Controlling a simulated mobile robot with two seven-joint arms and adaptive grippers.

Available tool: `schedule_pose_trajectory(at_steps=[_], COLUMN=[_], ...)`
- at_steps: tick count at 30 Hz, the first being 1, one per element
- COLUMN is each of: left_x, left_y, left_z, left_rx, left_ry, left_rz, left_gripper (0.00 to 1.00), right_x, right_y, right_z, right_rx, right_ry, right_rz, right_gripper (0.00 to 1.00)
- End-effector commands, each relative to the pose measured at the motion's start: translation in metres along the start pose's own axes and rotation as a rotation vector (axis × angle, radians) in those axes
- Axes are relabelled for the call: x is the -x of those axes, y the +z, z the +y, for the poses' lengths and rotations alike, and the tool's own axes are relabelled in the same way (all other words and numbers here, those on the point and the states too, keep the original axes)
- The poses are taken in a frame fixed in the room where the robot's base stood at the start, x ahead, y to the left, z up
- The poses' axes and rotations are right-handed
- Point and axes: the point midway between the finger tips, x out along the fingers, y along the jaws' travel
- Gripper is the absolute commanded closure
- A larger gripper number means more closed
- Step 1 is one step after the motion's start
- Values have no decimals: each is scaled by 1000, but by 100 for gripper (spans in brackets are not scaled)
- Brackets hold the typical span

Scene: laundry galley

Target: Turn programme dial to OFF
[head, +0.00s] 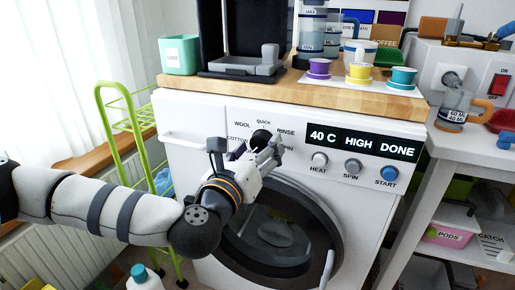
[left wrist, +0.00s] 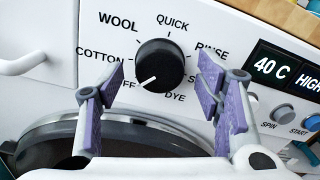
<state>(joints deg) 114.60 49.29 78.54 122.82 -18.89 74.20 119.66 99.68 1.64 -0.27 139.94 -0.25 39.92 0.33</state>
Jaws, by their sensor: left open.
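The programme dial (left wrist: 160,65) is a round black knob on the white washing machine panel. Its white mark points to the lower left, toward the OFF label (left wrist: 128,84), whose first letter is hidden by a finger. WOOL, QUICK, RINSE, COTTON and DYE also ring the dial. In the head view the dial (head: 261,136) is partly behind my gripper. My left gripper (left wrist: 163,72) is open, with its purple-padded fingers on either side of the dial. Gaps show between pads and knob; I cannot tell the exact depth. My right gripper is not in view.
The display (head: 363,142) reads 40 C HIGH DONE. The heat (head: 319,159), spin (head: 353,166) and start (head: 389,174) knobs lie right of the dial. The round door (head: 280,225) is below. Cups stand on the wooden top (head: 290,90). A green cart (head: 103,110) stands at left.

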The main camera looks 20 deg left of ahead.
Motion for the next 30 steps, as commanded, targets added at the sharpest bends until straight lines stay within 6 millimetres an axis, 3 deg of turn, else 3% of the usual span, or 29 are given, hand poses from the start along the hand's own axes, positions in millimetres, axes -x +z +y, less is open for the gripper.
schedule_pose_trajectory(at_steps=[10,25,28,30], left_x=[65,72,73,74], left_y=[-1,0,22,58], left_z=[0,0,-7,-18], left_rx=[1,0,0,-1], left_ry=[-1,0,-5,-15], left_rz=[3,1,-16,-45], left_gripper=[41,41,41,41], right_x=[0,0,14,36], right_y=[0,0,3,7], right_z=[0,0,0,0], right_rx=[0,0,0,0], right_ry=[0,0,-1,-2], right_rz=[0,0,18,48], right_gripper=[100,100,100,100])
